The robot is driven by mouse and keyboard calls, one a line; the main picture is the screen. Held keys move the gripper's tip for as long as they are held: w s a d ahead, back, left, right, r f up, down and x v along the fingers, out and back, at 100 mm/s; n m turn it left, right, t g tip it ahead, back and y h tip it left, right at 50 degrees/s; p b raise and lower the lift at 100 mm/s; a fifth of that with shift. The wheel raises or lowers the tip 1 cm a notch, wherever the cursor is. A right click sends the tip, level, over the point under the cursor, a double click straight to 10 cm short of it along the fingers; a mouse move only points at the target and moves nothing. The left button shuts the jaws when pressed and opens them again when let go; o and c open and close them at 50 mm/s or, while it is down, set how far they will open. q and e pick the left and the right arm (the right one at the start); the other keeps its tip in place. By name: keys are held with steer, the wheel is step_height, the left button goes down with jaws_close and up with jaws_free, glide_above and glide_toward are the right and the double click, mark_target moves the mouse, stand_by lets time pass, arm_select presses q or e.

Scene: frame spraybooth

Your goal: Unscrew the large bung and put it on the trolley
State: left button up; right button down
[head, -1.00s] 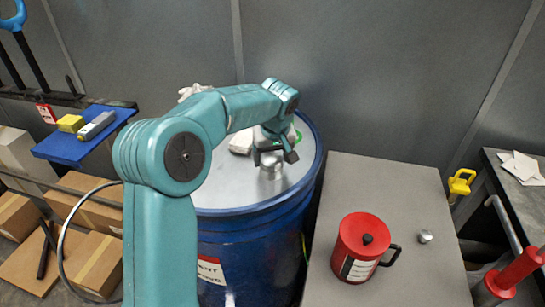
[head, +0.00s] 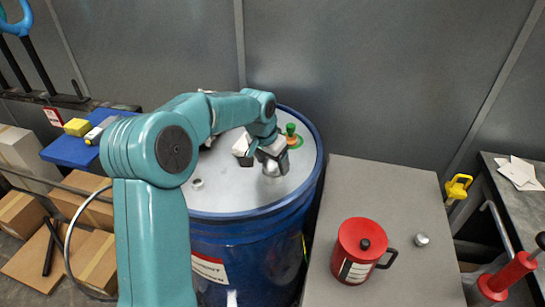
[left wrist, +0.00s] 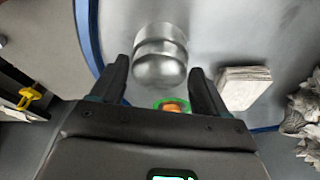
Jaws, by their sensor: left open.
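A bare metal bung (head: 271,169), a short cylinder with a rounded end, stands on the lid of the blue drum (head: 250,208). In the left wrist view the bung (left wrist: 160,60) shows between and slightly beyond the fingertips. My left gripper (head: 262,154) is open over the drum lid, its fingers on either side of the bung; I cannot tell whether they touch it. The grey trolley (head: 400,190) stands right of the drum. My right gripper is in neither view.
A green-topped fitting (head: 290,130) stands behind the gripper.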

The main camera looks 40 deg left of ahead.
arm_select(q)
steer(key=shift+w+d+f, duration=0.1)
steer(key=c, duration=0.7)
steer(key=shift+f+n+b, duration=0.1)
steer(key=shift+n+b, duration=0.45)
steer(key=shift+n, duration=0.35)
steer(key=shift+n+g+y+b, duration=0.35)
steer(key=shift+n+y, duration=0.15)
steer(key=shift+n, duration=0.9)
steer(key=shift+n+b, duration=0.4)
steer(key=shift+n, duration=0.4)
steer(key=n+y, duration=0.1)
steer(key=n, duration=0.2)
steer(key=shift+g, duration=0.35)
